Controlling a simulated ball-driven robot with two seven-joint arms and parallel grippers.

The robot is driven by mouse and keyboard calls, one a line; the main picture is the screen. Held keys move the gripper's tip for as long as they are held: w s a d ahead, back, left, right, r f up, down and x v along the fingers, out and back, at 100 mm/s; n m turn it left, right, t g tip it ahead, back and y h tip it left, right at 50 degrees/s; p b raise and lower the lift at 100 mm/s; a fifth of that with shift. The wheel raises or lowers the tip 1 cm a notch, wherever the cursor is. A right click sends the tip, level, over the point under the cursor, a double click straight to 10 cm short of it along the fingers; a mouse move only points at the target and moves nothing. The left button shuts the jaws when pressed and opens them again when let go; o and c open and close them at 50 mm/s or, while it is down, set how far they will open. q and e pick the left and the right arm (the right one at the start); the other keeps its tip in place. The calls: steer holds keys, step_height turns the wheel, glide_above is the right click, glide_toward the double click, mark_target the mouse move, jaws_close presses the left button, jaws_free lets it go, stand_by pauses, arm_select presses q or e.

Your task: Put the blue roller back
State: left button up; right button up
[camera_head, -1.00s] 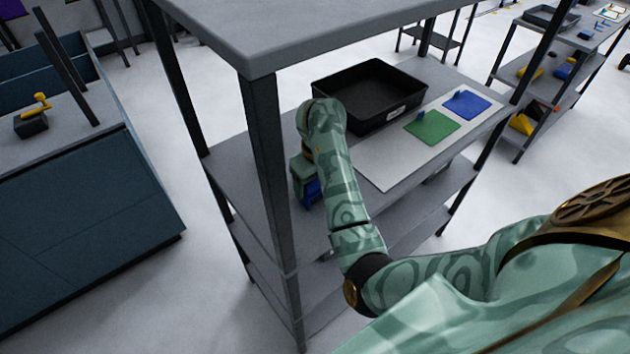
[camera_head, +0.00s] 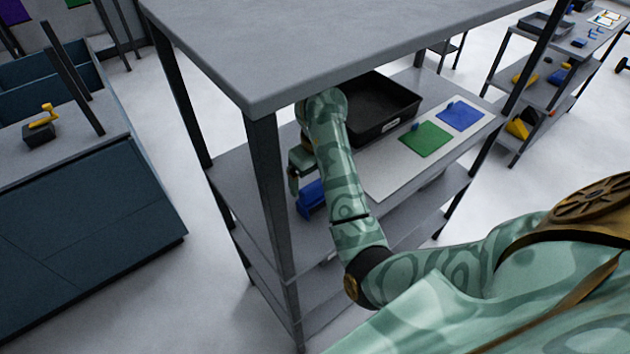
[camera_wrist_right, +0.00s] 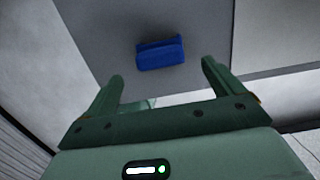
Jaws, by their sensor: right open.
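A blue object (camera_head: 312,196) lies on the shelf, just below and to the right of my right gripper (camera_head: 293,178) in the head view. I cannot tell for sure whether it is the blue roller or a holder for it. In the right wrist view, the blue object (camera_wrist_right: 160,53) lies beyond the gap between the two fingers of my right gripper (camera_wrist_right: 162,76). These fingers are spread, with nothing between them, and apart from the blue object. My forearm hides part of the shelf around it. My left gripper is not in view.
A black tray (camera_head: 390,128) stands on the shelf behind my arm. A light board (camera_head: 390,180) beside it carries a green sheet (camera_head: 427,139) and a blue sheet (camera_head: 460,118). A shelf post (camera_head: 268,190) and an upper grey board (camera_head: 300,40) stand close to my arm.

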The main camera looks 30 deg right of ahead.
mark_target(316, 195)
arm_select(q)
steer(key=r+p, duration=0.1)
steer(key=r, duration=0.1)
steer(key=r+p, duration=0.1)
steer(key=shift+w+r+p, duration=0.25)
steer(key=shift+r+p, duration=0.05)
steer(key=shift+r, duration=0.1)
arm_select(e)
steer(key=r, duration=0.5)
steer(key=shift+s, duration=0.2)
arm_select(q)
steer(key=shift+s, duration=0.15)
arm_select(e)
steer(key=shift+s+f, duration=0.1)
steer(key=shift+f, duration=0.05)
